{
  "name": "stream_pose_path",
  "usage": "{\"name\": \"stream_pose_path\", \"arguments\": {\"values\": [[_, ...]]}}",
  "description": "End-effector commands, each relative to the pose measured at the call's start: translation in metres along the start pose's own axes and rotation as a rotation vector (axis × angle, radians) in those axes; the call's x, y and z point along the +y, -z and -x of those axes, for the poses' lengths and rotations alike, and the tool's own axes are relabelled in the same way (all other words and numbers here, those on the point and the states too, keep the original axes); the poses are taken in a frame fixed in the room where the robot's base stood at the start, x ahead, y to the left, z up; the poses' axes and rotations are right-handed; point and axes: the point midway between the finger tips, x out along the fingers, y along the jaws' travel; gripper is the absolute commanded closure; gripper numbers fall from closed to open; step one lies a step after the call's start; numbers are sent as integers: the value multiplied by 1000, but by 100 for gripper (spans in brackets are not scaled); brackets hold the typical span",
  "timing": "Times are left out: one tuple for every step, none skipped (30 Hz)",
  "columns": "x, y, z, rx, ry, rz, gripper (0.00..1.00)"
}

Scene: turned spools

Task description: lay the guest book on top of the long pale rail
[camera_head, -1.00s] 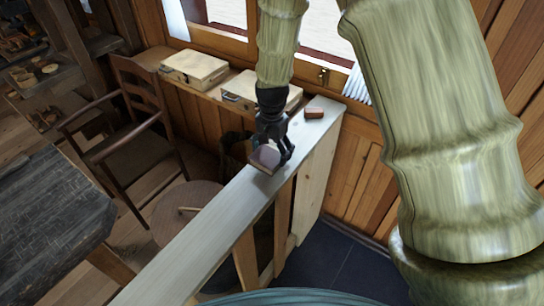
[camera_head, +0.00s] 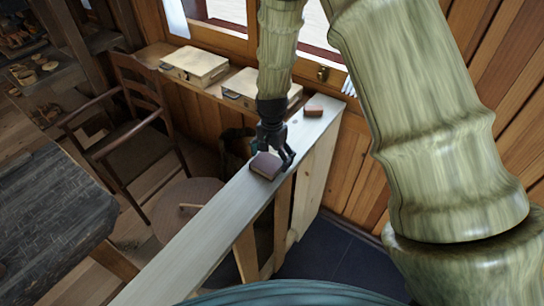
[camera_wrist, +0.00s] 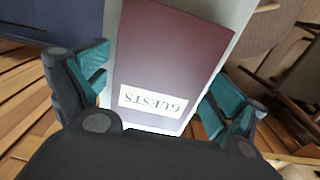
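The guest book (camera_head: 266,165), dark maroon with a white "GUESTS" label, lies flat on the long pale rail (camera_head: 205,225), towards its far end. In the wrist view the book (camera_wrist: 165,60) fills the space between my fingers, label side up. My gripper (camera_head: 278,153) is just above and behind the book in the head view. In the wrist view its teal pads stand either side of the book, with strips of the pale rail (camera_wrist: 235,15) showing beside it. The fingers look open and clear of the book's edges.
A small reddish-brown block (camera_head: 314,111) sits on the rail's far end. Two pale wooden cases (camera_head: 194,66) stand on the window ledge. A wooden chair (camera_head: 125,140), a round stool (camera_head: 188,205) and a dark table (camera_head: 45,220) are left of the rail.

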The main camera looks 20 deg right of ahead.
Motion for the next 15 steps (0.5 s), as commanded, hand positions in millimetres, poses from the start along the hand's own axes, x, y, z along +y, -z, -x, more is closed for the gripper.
{"name": "stream_pose_path", "arguments": {"values": [[0,0,0,0,0,0,0],[0,0,0,0,0,0,0],[0,0,0,0,0,0,0],[0,0,0,0,0,0,0],[0,0,0,0,0,0,0],[0,0,0,0,0,0,0],[0,0,0,0,0,0,0],[0,0,0,0,0,0,0],[0,0,0,0,0,0,0],[0,0,1,0,0,0,0],[0,0,2,0,0,0,0],[0,0,4,1,1,0,0],[0,0,4,1,1,0,0],[0,0,6,1,1,0,0],[0,0,8,1,1,0,0]]}}
